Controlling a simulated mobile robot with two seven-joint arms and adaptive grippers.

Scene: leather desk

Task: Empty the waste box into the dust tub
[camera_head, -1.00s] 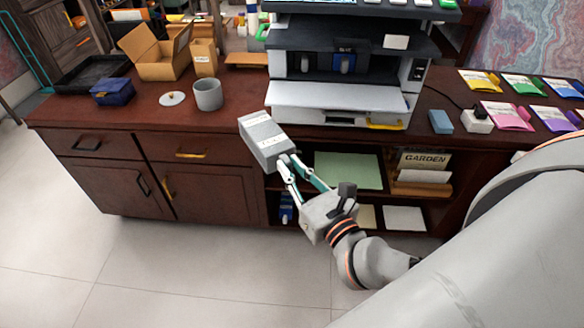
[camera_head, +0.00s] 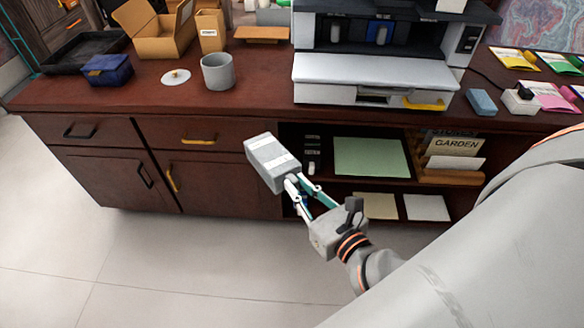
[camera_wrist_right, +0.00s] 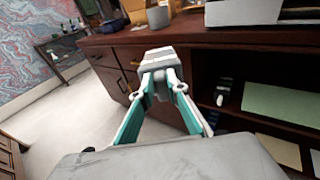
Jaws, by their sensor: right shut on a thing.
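The grey box (camera_head: 272,162), likely the waste box, is held tilted by my right gripper (camera_head: 293,184), which is shut on its lower end. It hangs in front of the desk's front edge, clear of the desk top. In the right wrist view the same box (camera_wrist_right: 158,57) sits between the fingertips (camera_wrist_right: 164,77). Its opening and contents cannot be made out. A round grey tub (camera_head: 218,74), likely the dust tub, stands upright on the desk, up and left of the box. It also shows in the right wrist view (camera_wrist_right: 158,17). My left gripper is not in view.
A white lid-like disc (camera_head: 175,77), a blue box (camera_head: 107,69), a black tray (camera_head: 62,55) and an open carton (camera_head: 160,35) lie left of the tub. A printer (camera_head: 385,75) stands to the right. Desk top in front of the tub is clear.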

